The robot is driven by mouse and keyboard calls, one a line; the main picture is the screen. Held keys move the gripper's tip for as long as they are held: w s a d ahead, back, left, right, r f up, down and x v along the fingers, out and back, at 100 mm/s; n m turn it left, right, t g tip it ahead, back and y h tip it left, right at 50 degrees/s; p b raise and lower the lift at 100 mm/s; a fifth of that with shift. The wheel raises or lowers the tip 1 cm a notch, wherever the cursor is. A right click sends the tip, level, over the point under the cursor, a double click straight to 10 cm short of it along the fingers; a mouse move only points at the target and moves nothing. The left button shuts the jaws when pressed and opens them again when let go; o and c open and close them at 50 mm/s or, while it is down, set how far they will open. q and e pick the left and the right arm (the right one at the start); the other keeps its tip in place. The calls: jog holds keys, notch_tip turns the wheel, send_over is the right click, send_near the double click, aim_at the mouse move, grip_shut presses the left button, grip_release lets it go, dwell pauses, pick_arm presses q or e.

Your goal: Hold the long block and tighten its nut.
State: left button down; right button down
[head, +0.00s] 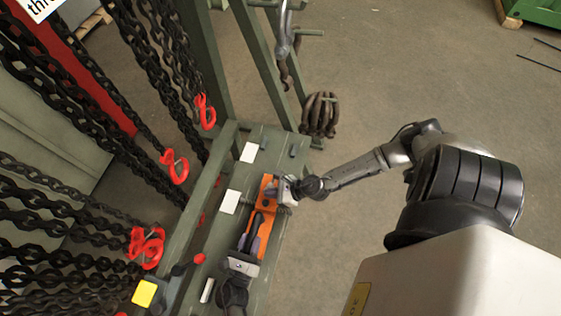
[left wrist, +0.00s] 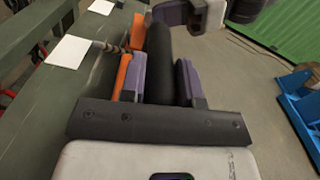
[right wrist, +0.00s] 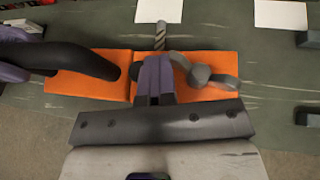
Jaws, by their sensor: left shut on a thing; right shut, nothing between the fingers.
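A long orange block (head: 269,191) lies on the green bench. In the right wrist view it shows as two orange parts, left (right wrist: 88,80) and right (right wrist: 218,65). A thick black bar-like handle (left wrist: 160,62) runs along it. My left gripper (head: 250,240) has its purple fingers shut around this handle. A grey rounded piece with an arm (right wrist: 200,77), perhaps the nut, sits over the right orange part, and a threaded rod (right wrist: 160,36) stands out behind. My right gripper (right wrist: 154,78) is shut and empty over the orange block, just left of the grey piece; contact is unclear.
White plates (head: 229,202) lie on the green bench (head: 270,145). Black chains (head: 60,80) with red hooks (head: 147,246) hang at the left. A yellow button box (head: 144,293) is at lower left. Open floor (head: 400,60) lies right of the bench.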

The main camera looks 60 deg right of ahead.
jog(key=m+h, duration=0.2)
jog(key=w+m+t+h, duration=0.1)
jog(key=m+h, duration=0.1)
jog(key=shift+w, duration=0.15)
jog(key=shift+w+m+h, duration=0.4)
jog(key=shift+m+h, duration=0.4)
jog(key=shift+h, duration=0.1)
jog(key=m+h, duration=0.2)
jog(key=shift+w+a+g+h, duration=0.1)
jog(key=shift+w+g+h, duration=0.2)
jog(key=shift+w, duration=0.1)
jog(key=shift+w+m+h, duration=0.25)
jog(key=shift+m+h, duration=0.05)
jog(key=shift+m, duration=0.2)
jog(key=shift+w+d, duration=0.2)
jog(key=shift+w, duration=0.15)
jog(key=shift+w+d, duration=0.15)
dwell(1.7)
